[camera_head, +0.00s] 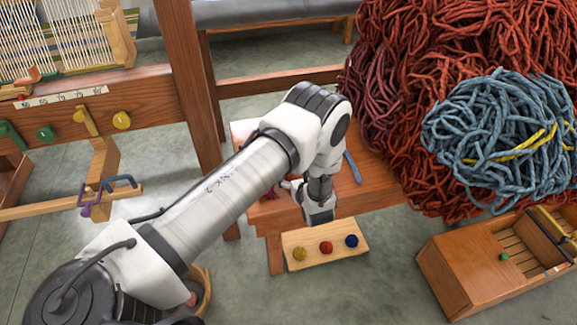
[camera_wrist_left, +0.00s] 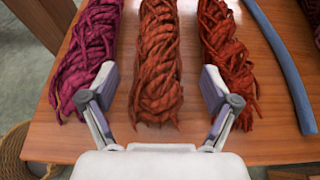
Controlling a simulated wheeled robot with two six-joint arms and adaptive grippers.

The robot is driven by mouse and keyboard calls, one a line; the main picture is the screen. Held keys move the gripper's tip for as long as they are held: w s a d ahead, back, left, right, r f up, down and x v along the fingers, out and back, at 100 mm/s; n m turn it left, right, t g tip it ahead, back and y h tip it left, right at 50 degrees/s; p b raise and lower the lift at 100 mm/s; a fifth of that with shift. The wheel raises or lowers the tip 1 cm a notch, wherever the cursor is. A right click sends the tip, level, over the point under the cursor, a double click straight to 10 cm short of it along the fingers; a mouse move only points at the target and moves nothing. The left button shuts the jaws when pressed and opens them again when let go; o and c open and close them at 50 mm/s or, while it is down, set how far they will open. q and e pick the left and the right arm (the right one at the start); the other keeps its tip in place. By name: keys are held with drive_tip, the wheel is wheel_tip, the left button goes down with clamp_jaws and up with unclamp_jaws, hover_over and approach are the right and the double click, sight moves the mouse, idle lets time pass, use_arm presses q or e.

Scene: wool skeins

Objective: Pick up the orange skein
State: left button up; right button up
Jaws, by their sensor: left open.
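In the left wrist view, the orange skein (camera_wrist_left: 157,65) lies lengthwise on a wooden table, in the middle of three skeins. A magenta skein (camera_wrist_left: 87,55) lies to its left and a redder skein (camera_wrist_left: 228,60) to its right. My left gripper (camera_wrist_left: 158,85) is open and empty, one finger on each side of the orange skein's near part. The right finger overlaps the red skein's edge in the picture; I cannot tell whether it touches. In the head view my left gripper (camera_head: 319,212) points down at the table, and my arm hides the orange skein. My right gripper is not in view.
A blue rod (camera_wrist_left: 285,65) lies right of the skeins. A large red wool heap (camera_head: 400,110) with a blue-grey bundle (camera_head: 490,130) crowds the table's right.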

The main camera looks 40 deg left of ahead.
use_arm(q)
drive_tip(key=x, duration=0.5)
drive_tip(key=shift+a+f, duration=0.15)
drive_tip(key=c, duration=1.3)
wheel_tip(320, 180, up, 10)
drive_tip(key=shift+r+p, duration=0.1)
drive_tip(key=shift+p, duration=0.3)
drive_tip(key=shift+s, duration=0.1)
